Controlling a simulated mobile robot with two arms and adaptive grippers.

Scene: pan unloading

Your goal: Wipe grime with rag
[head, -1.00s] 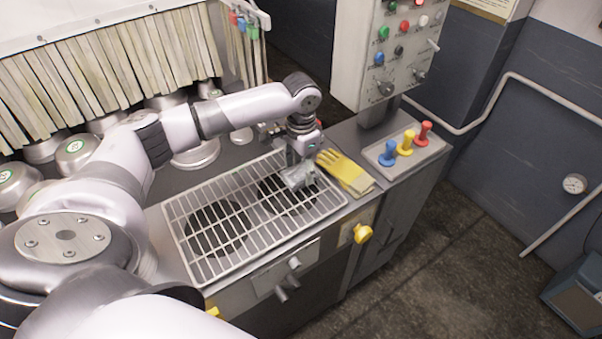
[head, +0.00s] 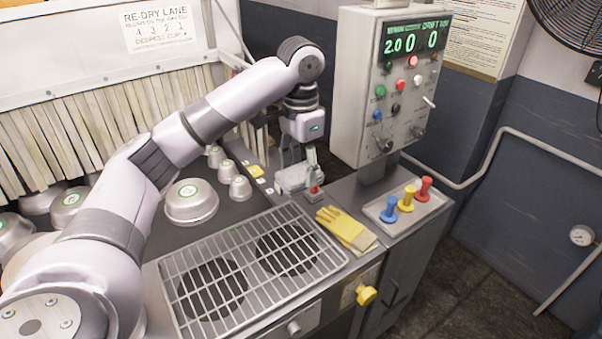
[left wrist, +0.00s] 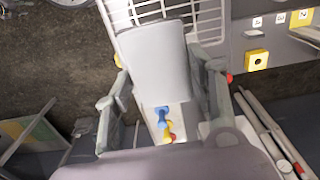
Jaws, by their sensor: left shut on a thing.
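My left gripper (head: 300,168) is shut on a pale grey, flat, cloth-like piece, which looks like the rag (head: 294,180). It is held beyond the far right corner of the wire rack, near a small red-topped lever (head: 314,191). In the left wrist view the grey rag (left wrist: 158,65) sits between the two fingers of the gripper (left wrist: 163,88). Whether it touches the surface below cannot be told. No grime patch stands out clearly; dark round areas (head: 212,290) show beneath the rack bars. My right gripper is not in view.
The wire rack (head: 297,217) covers the front counter. Folded yellow gloves (head: 345,230) lie right of it. A tray (head: 412,222) holds blue, yellow and red handled pieces. A control box (head: 400,90) stands behind. Metal cups (head: 190,203) stand at back left.

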